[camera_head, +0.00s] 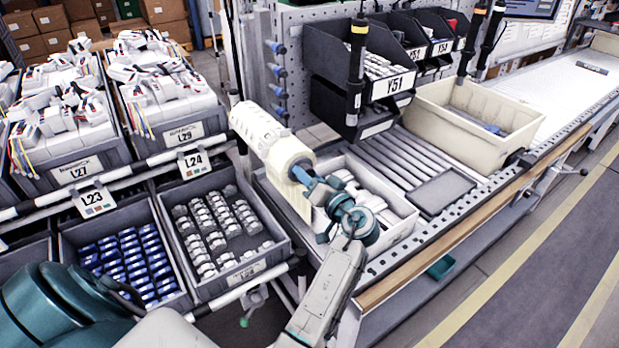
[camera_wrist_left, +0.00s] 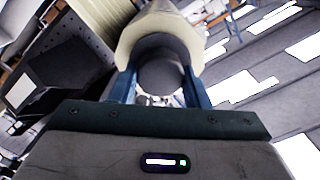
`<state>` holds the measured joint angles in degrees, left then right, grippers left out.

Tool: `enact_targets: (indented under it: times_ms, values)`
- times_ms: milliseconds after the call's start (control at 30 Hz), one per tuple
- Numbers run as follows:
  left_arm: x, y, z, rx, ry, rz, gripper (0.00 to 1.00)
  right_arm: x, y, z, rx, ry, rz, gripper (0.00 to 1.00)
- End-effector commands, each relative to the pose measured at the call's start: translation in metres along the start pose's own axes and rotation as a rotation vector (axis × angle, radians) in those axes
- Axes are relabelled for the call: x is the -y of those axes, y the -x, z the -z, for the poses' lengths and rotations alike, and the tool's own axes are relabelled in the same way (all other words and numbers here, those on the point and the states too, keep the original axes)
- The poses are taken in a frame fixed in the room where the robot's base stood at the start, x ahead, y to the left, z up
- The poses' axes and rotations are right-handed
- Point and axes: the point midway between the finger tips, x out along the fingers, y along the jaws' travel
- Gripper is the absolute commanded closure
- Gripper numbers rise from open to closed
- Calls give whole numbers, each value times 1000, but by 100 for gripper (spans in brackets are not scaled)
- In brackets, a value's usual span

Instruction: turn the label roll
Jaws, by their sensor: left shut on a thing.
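The label roll (camera_head: 289,160) is a cream roll at the left end of the workbench, with a loose strip hanging down from it. A white roll-shaped part (camera_head: 256,125) sits behind it. My left gripper (camera_head: 301,176) is at the near end of the roll, shut on its dark round core. In the left wrist view the two blue fingers (camera_wrist_left: 161,88) stand on either side of the dark core (camera_wrist_left: 163,70), and the cream roll (camera_wrist_left: 160,28) shows above it. My right gripper is not in view.
A white bin (camera_head: 408,226) stands just right of the roll, under my left wrist. A cream tote (camera_head: 425,117) stands farther along the bench. Shelf bins with blue parts (camera_head: 166,293) and white parts (camera_head: 278,256) are at the left. Tools (camera_head: 356,70) hang above the bench.

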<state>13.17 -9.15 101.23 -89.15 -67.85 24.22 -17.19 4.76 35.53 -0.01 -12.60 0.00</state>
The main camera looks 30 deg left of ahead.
Motion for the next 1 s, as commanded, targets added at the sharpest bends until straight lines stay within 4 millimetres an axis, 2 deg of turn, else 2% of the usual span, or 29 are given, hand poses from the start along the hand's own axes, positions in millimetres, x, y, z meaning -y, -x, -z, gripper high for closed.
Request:
enact_targets:
  times_ms: [1000]
  values:
    - [1, -1, 2, -3, -465, 5, 81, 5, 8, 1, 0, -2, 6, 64]
